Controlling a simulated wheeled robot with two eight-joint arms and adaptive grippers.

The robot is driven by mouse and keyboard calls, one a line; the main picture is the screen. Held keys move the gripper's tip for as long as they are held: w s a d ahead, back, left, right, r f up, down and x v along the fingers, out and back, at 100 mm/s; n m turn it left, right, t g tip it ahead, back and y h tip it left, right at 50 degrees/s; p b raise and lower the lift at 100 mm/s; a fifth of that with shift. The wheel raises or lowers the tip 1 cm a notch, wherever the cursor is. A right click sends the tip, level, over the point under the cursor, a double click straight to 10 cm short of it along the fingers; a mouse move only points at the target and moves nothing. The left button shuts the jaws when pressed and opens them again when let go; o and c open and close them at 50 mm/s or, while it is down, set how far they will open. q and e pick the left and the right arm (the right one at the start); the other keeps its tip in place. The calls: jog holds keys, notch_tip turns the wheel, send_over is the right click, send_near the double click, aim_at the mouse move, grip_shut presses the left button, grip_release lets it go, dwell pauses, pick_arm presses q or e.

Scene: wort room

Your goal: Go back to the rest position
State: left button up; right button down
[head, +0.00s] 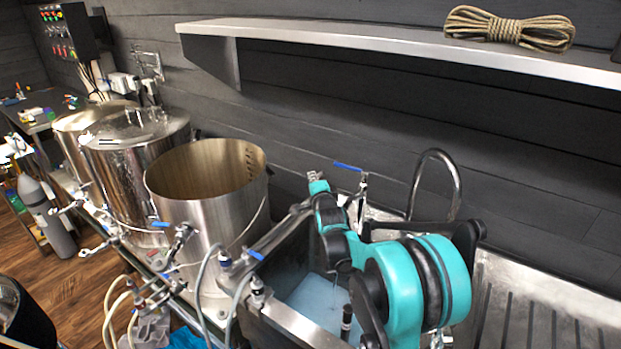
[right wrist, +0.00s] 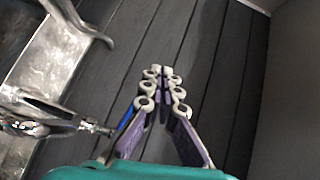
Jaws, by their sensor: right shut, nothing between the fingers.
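My right arm reaches in from the lower right of the head view, over the sink, with large teal joints. In the right wrist view my right gripper (right wrist: 162,72) is shut, its pale knuckled fingers meeting at the tips with nothing between them. It points toward the dark plank wall. In the head view the fingers are hard to make out beyond the teal wrist. My left gripper is not in view.
The sink (head: 291,318) holds bluish liquid below my arm. A tap with a blue handle (head: 348,167) and a curved spout (head: 457,180) stand close by. An open steel kettle (head: 205,215) is to the left. A shelf (head: 330,36) with coiled rope (head: 510,27) hangs above.

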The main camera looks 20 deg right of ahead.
jog(key=s+a+r+n+g+y, duration=0.1)
jog(key=s+a+r+n+g, duration=0.15)
jog(key=s+a+n, duration=0.65)
jog(key=s+a+f+n+g+y, duration=0.1)
jog(key=s+a+f+n+g, duration=0.1)
jog(key=s, duration=0.8)
jog(key=s+a+f+n+g+y, duration=0.1)
jog(key=s+a+f+n+g, duration=0.1)
jog(key=s, duration=0.9)
jog(key=s+a+f+n+g+y, duration=0.1)
jog(key=s+a+f+n, duration=0.3)
jog(key=s, duration=0.7)
notch_tip(320, 180, down, 4)
jog(key=shift+s+a+r+n+g, duration=0.2)
jog(key=shift+a+n+g, duration=0.15)
jog(key=shift+n+g, duration=0.6)
jog(key=shift+w+t, duration=0.1)
jog(key=shift+t, duration=0.2)
